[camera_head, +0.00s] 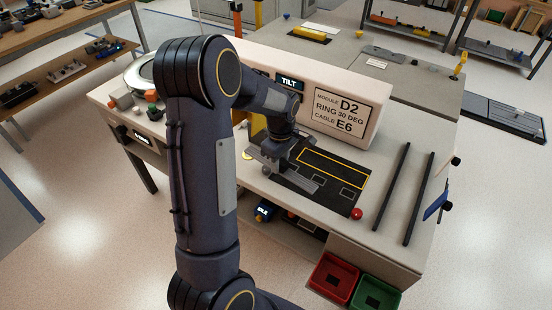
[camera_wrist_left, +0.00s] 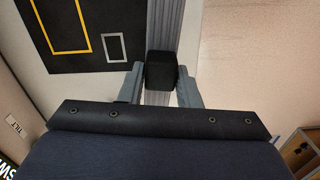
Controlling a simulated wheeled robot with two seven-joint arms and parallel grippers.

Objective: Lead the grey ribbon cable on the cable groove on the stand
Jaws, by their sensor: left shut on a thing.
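In the left wrist view, my left gripper (camera_wrist_left: 160,84) is shut on a black block (camera_wrist_left: 161,70) at the grey ribbon cable (camera_wrist_left: 164,25). The ribbed cable runs from the block to the top edge, beside the black mat, and also shows between the fingers below the block. In the head view, my left gripper (camera_head: 282,172) is low over the bench at the left part of the black mat (camera_head: 345,198); the cable is hard to tell from the grey fingers there. I cannot make out the stand's cable groove. My right gripper is not in view.
A sign box (camera_head: 352,108) stands along the bench behind the mat. Two black bars (camera_head: 391,188) lie to the right, and a red ball (camera_head: 356,213) is at the mat's corner. Red (camera_head: 333,278) and green (camera_head: 376,292) bins are at the front. Small parts (camera_head: 151,97) lie left.

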